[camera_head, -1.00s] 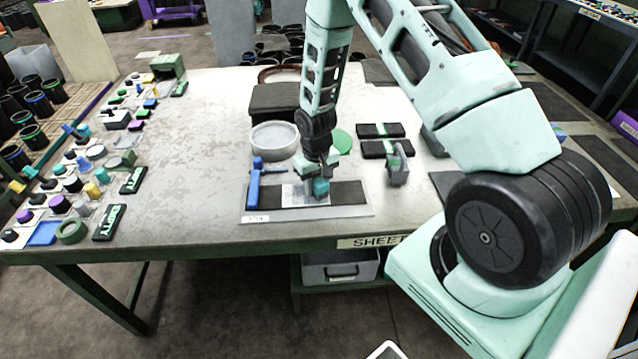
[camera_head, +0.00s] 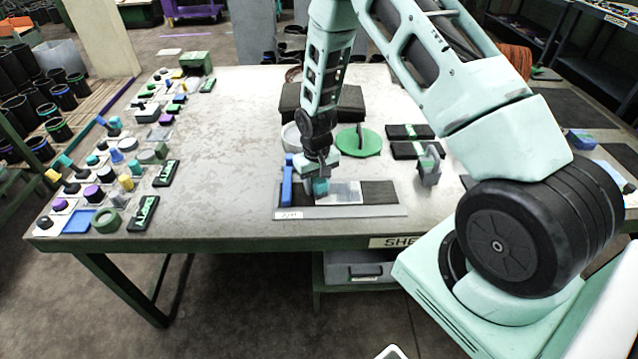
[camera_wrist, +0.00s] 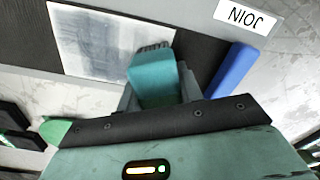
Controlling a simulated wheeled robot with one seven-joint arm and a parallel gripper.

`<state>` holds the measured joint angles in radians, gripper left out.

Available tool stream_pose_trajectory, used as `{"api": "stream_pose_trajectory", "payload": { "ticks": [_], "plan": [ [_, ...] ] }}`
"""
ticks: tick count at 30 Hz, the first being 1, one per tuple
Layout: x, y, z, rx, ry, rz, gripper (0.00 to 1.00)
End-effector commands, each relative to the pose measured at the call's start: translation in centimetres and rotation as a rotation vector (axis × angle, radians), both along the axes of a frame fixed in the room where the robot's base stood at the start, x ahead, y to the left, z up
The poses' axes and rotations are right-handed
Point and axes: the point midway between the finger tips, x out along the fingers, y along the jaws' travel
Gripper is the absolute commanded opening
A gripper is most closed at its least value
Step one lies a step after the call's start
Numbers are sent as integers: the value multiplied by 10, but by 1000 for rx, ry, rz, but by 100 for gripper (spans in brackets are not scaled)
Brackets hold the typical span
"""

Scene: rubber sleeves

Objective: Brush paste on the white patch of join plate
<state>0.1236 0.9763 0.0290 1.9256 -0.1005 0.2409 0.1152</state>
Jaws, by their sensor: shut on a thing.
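The join plate (camera_head: 350,212) lies on the table, a grey sheet with dark strips on either side of a white patch (camera_head: 345,191). In the wrist view the white patch (camera_wrist: 95,42) looks smeared with pale grey streaks. My gripper (camera_head: 321,180) is shut on a teal brush (camera_wrist: 152,75), its dark bristles at the patch's edge nearest the blue bar. Whether the bristles touch the surface I cannot tell.
A blue bar (camera_head: 287,182) stands at the plate's left end. A pale round dish (camera_head: 291,136) and green disc (camera_head: 360,141) sit behind. A grey clamp-like tool (camera_head: 428,166) and black blocks (camera_head: 408,140) are to the right. Many small parts line the table's left side.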

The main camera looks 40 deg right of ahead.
Motion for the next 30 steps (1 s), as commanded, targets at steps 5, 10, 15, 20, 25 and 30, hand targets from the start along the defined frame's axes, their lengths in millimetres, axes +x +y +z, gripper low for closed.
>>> {"api": "stream_pose_trajectory", "payload": {
  "ticks": [5,10,15,20,25,30],
  "plan": [
    [4,1,16,0,-4,-1,11],
    [5,2,33,0,-1,-1,11],
    [7,3,48,0,-1,-1,11],
    [9,3,63,0,-1,0,11],
    [11,4,76,0,-1,0,11],
    [12,4,80,0,0,0,11]
  ]
}}
